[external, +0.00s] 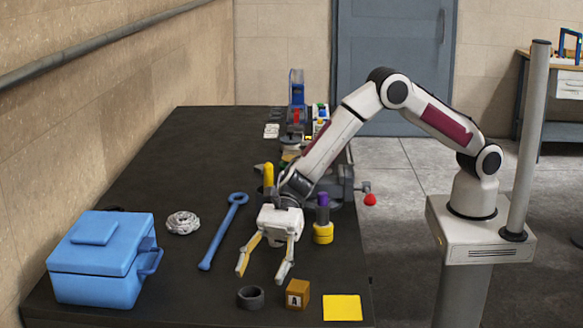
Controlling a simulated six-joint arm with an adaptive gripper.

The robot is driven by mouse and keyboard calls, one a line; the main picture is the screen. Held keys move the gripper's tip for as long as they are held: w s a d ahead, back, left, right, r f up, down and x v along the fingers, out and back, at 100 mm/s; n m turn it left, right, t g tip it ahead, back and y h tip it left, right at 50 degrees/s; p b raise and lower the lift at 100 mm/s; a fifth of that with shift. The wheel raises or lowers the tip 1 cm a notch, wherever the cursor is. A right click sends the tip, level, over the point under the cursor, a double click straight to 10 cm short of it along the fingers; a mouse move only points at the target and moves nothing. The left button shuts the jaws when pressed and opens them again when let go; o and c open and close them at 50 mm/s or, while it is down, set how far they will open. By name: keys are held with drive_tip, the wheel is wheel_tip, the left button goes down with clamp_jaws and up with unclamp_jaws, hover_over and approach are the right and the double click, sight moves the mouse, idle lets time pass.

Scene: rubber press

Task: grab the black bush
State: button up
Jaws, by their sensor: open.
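The black bush (250,297) is a short dark ring lying on the dark table near its front edge, with its hole facing up. My gripper (264,274) is open and empty, its two fingers spread and pointing down toward the front of the table. In the picture the fingertips are just above and behind the bush, one to each side of it. They appear apart from it; the exact height is hard to tell.
A wooden block marked A (297,294) stands right of the bush, then a yellow square (342,307). A blue wrench (222,232), silver part (183,223) and blue toolbox (103,262) are left. A yellow-and-purple piece (323,232) stands right of my gripper.

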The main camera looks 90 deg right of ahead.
sight(255, 286)
drive_tip(key=shift+w+a+f, duration=0.15)
drive_tip(key=shift+a, duration=0.3)
drive_tip(key=shift+r+x, duration=0.15)
drive_tip(key=shift+x, duration=0.75)
drive_tip(key=shift+r+x, duration=0.1)
drive_tip(key=shift+x, duration=1.65)
drive_tip(key=c, duration=1)
